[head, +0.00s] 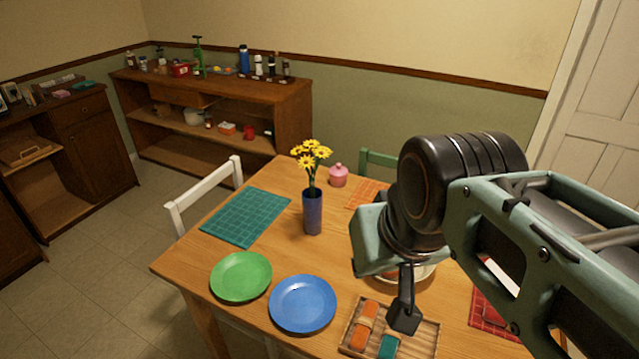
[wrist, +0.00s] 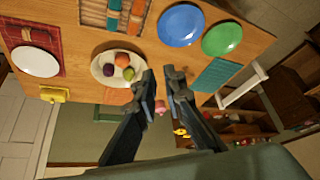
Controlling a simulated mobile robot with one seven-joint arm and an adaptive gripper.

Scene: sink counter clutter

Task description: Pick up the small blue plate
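The blue plate (head: 303,303) lies flat near the front edge of the wooden table, just right of the green plate (head: 240,276). Both show in the wrist view, the blue plate (wrist: 182,25) at the top and the green plate (wrist: 222,38) beside it. My gripper (wrist: 161,72) is open, with a clear gap between its two dark fingers and nothing held. In the head view my gripper (head: 405,312) hangs to the right of the blue plate, over the slatted wooden tray, and only part of it shows. The plate is fully visible and apart from the gripper.
A blue vase (head: 312,212) with yellow flowers stands behind the plates. A wooden tray (head: 345,346) with rolled orange and teal napkins lies right of the blue plate. A bowl of fruit (wrist: 103,75) sits beyond it. A white chair (head: 205,190) stands at the table's left.

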